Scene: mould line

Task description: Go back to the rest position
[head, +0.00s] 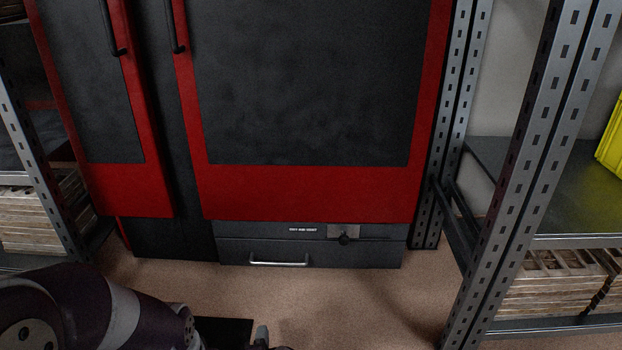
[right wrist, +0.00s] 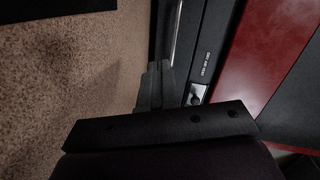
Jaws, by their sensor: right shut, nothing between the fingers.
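My right gripper (head: 263,337) shows only in part at the bottom edge of the head view, in front of and below the cabinet's bottom drawer (head: 310,253). In the right wrist view its fingers (right wrist: 153,88) are together with nothing between them, over the floor beside the drawer front. I see no contact with the drawer. The drawer looks shut and has a silver bar handle (head: 279,263). My left gripper is not in view.
The cabinet has red-framed dark doors (head: 310,190) with black handles. A metal rack (head: 515,175) stands at right, holding wooden pieces (head: 552,292) and a yellow bin (head: 612,140). Another rack (head: 35,150) stands at left. Brown floor (head: 380,295) lies clear before the drawer.

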